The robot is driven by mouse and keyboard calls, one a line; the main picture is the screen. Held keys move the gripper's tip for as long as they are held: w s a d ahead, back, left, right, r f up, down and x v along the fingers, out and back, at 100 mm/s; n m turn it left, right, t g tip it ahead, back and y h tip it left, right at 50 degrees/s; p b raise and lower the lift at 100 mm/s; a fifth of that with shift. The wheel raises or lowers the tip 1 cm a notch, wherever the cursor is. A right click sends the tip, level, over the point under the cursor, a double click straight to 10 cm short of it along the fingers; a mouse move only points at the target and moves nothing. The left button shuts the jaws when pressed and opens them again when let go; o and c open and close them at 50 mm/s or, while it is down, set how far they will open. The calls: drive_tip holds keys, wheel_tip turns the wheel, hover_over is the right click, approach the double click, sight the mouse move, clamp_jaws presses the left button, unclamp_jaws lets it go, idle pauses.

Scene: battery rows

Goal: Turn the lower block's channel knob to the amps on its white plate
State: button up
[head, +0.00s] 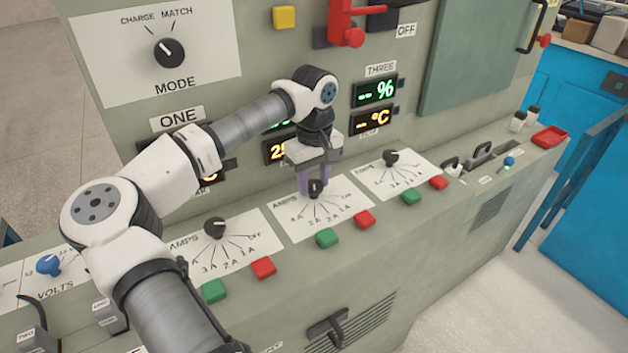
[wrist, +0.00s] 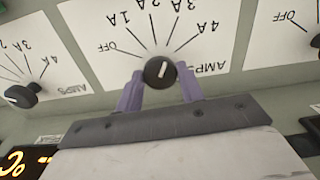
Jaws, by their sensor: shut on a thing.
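My gripper (head: 315,185) reaches down to the middle black AMPS knob (head: 316,187) on the sloped console. Its two purple fingers are shut on this knob, as the wrist view shows (wrist: 160,85). The knob (wrist: 159,72) has a white pointer mark that lies roughly toward the 3A line. Its white plate (wrist: 95,50) carries OFF, 1A, 2A, 3A and 4A, upside down in the wrist view. Which display block and target amps the task means I cannot tell; the arm hides part of the displays.
Similar AMPS knobs stand to the left (head: 215,227) and right (head: 391,157). Green (head: 327,238) and red (head: 365,219) buttons sit just in front of the middle plate. A MODE knob (head: 168,52) and a red lever (head: 345,33) are on the upright panel.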

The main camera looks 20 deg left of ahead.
sight(314, 184)
drive_tip(key=shift+m, duration=0.3)
drive_tip(key=o, duration=1)
wheel_tip(314, 184, up, 14)
drive_tip(key=shift+f+b, duration=0.1)
drive_tip(key=shift+b, duration=0.5)
